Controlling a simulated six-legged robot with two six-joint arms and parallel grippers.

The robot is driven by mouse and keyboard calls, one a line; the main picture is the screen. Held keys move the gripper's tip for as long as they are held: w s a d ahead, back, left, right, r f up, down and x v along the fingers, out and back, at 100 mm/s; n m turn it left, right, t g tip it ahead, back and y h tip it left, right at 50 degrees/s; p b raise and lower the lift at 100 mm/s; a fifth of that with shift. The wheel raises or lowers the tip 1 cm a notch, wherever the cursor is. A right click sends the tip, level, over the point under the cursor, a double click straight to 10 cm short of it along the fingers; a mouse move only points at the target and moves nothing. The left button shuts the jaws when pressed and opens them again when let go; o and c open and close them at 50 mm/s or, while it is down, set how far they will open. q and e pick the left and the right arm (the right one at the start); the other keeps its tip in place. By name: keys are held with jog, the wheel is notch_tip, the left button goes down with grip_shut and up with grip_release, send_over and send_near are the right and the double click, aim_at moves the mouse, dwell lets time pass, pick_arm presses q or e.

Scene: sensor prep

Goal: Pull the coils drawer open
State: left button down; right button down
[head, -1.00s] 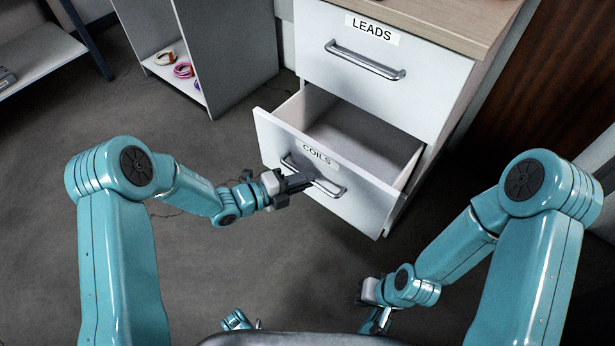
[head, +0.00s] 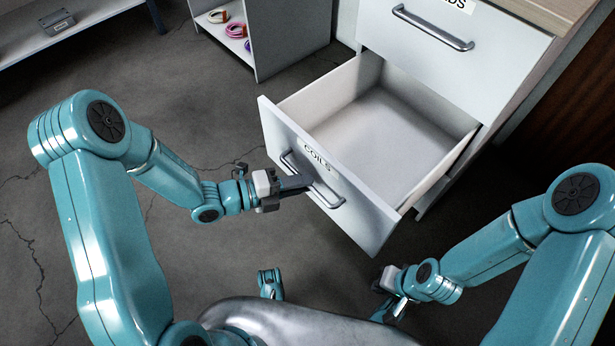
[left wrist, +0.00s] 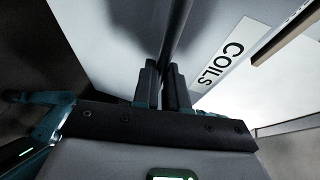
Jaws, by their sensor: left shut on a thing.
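The coils drawer (head: 352,215) is the lower drawer of a white cabinet and stands well open. Its inside (head: 385,135) looks empty. My left gripper (head: 298,184) is shut on the drawer's metal bar handle (head: 325,194). In the left wrist view the two dark fingers (left wrist: 162,85) close around the handle bar (left wrist: 178,30), beside the COILS label (left wrist: 220,65). My right gripper (head: 390,290) hangs low at the lower right, apart from the drawer; its fingers are too small and dark to read.
The upper drawer (head: 420,45) with its own bar handle is shut. A white shelf unit (head: 285,35) with several coloured coils (head: 236,29) stands behind at the left. A low shelf (head: 85,30) is at the far left. The floor (head: 110,220) at the left is clear.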

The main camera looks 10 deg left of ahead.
pick_arm(q)
jog(key=shift+a, duration=0.2)
jog(key=c, duration=1.2)
grip_release()
jog(key=shift+o, duration=0.2)
jog(key=shift+s, duration=0.1)
jog(key=p+v, duration=0.4)
jog(key=v, duration=1.2)
